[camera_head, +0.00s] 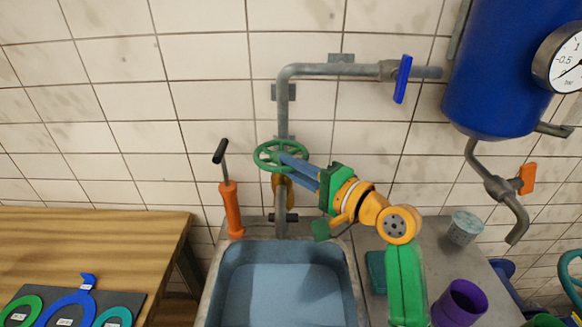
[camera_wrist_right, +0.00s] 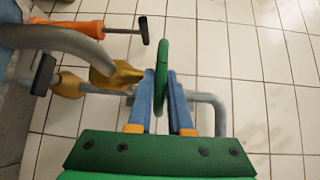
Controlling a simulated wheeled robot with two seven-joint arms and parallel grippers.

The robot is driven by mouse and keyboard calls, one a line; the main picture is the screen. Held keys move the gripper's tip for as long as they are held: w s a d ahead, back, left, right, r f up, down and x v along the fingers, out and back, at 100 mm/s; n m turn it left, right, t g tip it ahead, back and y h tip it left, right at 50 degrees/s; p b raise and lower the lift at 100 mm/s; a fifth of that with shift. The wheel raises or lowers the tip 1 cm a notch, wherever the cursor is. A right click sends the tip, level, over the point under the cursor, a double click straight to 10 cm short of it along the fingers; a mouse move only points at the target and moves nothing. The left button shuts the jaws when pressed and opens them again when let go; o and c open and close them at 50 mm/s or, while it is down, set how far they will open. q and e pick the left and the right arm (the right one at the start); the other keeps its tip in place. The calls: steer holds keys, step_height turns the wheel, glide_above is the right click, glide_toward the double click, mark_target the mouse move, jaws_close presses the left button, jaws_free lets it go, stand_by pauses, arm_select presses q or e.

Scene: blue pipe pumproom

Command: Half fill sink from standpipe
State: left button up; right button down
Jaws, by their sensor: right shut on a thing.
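The standpipe (camera_head: 282,105) is a grey pipe on the tiled wall, with a brass valve body and a green handwheel (camera_head: 281,156); its lower end comes down at the back of the sink (camera_head: 354,275). The sink is a blue-grey basin; its floor looks light blue, and I cannot tell the water level. My right gripper (camera_head: 284,160) is shut on the handwheel's rim. In the right wrist view the green wheel (camera_wrist_right: 161,75) stands edge-on between the blue fingers (camera_wrist_right: 160,85), with the brass valve (camera_wrist_right: 118,78) just left. No stream shows clearly below the spout. My left gripper is out of view.
A blue lever (camera_head: 402,80) sits on the upper pipe. An orange hand pump (camera_head: 231,208) stands left of the standpipe. A blue tank (camera_head: 505,65) with an orange-handled tap (camera_head: 526,178) hangs right. A grey cup (camera_head: 464,229) and purple cup (camera_head: 460,303) stand right of the sink.

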steer(key=n+g+y+b, duration=0.1)
steer(key=n+g, duration=0.1)
steer(key=d+n+g+y+b, duration=0.1)
steer(key=shift+w+f+g+y+b, duration=0.2)
steer(key=shift+w+g+y+b, duration=0.1)
steer(key=shift+w, duration=0.1)
steer(key=shift+w+d+r+n+g+y+b, duration=0.15)
steer(key=shift+d+n+g+y+b, duration=0.2)
steer(key=shift+n+g, duration=0.45)
steer(key=shift+w+r+n+g+y+b, duration=0.15)
steer(key=shift+n+g+y, duration=0.35)
steer(key=shift+g, duration=0.8)
steer(key=shift+w, duration=0.1)
steer(key=c, duration=0.8)
jaws_free()
steer(key=shift+d, duration=0.1)
steer(key=shift+c, duration=0.2)
steer(key=shift+d+f, duration=0.1)
